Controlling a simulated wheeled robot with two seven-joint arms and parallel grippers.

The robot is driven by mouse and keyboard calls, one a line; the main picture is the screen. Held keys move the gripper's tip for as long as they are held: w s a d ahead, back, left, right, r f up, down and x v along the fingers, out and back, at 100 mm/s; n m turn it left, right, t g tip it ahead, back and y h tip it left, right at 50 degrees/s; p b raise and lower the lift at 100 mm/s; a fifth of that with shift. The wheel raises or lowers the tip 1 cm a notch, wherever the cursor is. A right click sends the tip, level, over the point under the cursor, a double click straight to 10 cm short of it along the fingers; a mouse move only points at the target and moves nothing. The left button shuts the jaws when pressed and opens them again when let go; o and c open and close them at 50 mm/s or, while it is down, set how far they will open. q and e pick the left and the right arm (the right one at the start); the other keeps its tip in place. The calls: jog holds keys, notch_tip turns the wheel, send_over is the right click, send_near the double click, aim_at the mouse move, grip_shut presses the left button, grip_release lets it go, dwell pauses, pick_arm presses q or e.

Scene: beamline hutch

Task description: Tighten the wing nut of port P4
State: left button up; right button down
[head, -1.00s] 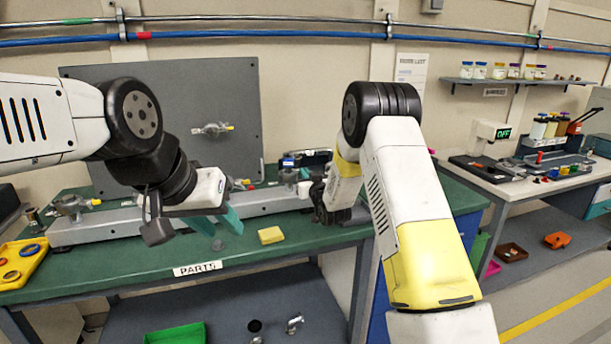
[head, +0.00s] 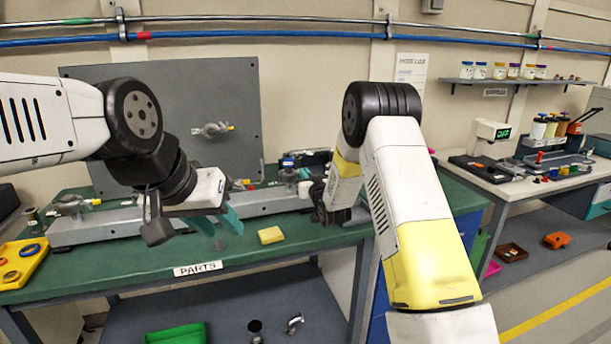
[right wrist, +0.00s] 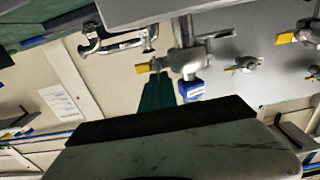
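Clamp fittings with yellow-tipped wing handles sit along the grey rail (head: 130,226) on the green bench; one fitting (head: 72,204) is at its left end. Another fitting (head: 290,175) with a blue part stands near my right gripper (head: 330,208), which is mostly hidden by my arm. The right wrist view shows a fitting (right wrist: 184,52) with a yellow handle tab (right wrist: 142,68) and a blue part (right wrist: 191,90) close to one teal finger; the other finger is not visible. I cannot read which port is P4. My left gripper (head: 217,222) is open and empty above the bench front.
A yellow block (head: 270,235) lies on the bench near the front edge. A yellow tray (head: 22,262) with rings is at the left. A grey panel (head: 170,95) with a mounted fitting (head: 212,129) stands behind. A green bin (head: 176,335) is on the lower shelf.

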jog(key=shift+d+f+m, duration=0.1)
jog(key=shift+f+m, duration=0.05)
jog(key=shift+m, duration=0.15)
jog(key=m, duration=0.5)
jog(key=shift+w+d+f, duration=0.1)
jog(key=shift+d+f, duration=0.05)
jog(key=shift+d, duration=0.25)
jog(key=m, duration=0.6)
jog(key=shift+w+d+f, duration=0.1)
jog(key=shift+d+f, duration=0.15)
jog(key=shift+f, duration=0.15)
jog(key=m, duration=0.3)
jog(key=f+m, duration=0.1)
jog(key=m, duration=0.2)
jog(key=shift+d+m, duration=0.1)
jog(key=shift+m, duration=0.3)
jog(key=m, duration=0.6)
jog(key=shift+a+f, duration=0.25)
jog(key=shift+f, duration=0.15)
jog(key=shift+m, duration=0.3)
jog(key=c, duration=1.9)
grip_release()
jog(key=shift+r, duration=0.1)
jog(key=shift+d, duration=0.1)
